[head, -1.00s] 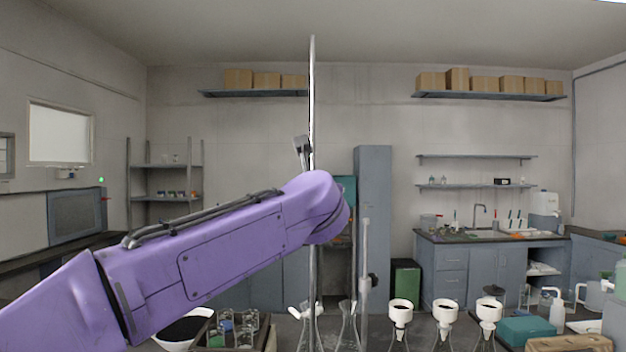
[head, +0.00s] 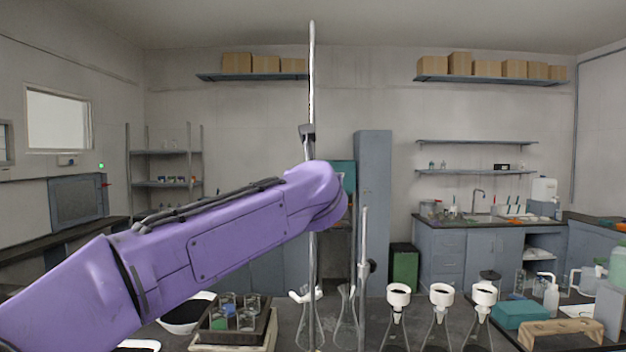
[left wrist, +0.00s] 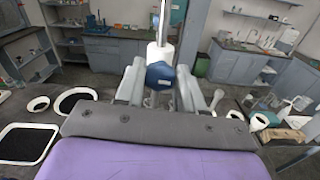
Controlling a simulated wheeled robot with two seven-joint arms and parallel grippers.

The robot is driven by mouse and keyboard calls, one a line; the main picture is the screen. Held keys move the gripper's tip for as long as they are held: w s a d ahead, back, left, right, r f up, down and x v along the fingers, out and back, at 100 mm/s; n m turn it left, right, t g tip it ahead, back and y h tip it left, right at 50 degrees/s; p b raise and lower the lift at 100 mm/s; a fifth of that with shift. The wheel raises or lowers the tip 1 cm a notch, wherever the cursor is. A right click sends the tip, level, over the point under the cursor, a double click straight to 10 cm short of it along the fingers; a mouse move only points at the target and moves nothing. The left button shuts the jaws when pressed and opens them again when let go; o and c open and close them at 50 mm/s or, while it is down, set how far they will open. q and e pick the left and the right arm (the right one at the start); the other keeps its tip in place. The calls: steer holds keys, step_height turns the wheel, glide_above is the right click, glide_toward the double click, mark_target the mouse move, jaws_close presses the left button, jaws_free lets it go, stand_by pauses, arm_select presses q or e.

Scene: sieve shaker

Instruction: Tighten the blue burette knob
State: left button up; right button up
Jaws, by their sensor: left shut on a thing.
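The blue burette knob (left wrist: 160,75) sits on the pale upright burette (left wrist: 161,52) in the middle of the left wrist view. My left gripper (left wrist: 160,83) has its grey fingers on both sides of the knob and is shut on it. In the head view a tall thin upright (head: 311,80) rises behind my purple left arm, which hides the knob and most of the gripper. A dark grey piece (head: 307,131) shows beside that upright, above the arm; I cannot tell whether it is a clamp or part of my gripper. My right gripper is not in view.
Flasks with white funnels (head: 398,296) stand right of centre on the bench. A second upright (head: 363,255) with a dark knob stands near the middle. A tray of beakers (head: 211,328) and a white bowl (head: 181,323) lie at the lower left.

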arm_select(q)
steer(key=shift+d+f+m+p, duration=0.1)
steer(key=shift+d+m+p, duration=0.05)
steer(key=shift+m+p, duration=7.1)
steer(key=m+b, duration=0.2)
steer(key=shift+m, duration=0.35)
steer(key=o, duration=1)
steer(key=shift+f, duration=0.1)
steer(key=s+b, duration=0.5)
steer(key=s, duration=0.5)
steer(key=shift+s+b, duration=0.2)
steer(key=shift+b, duration=0.15)
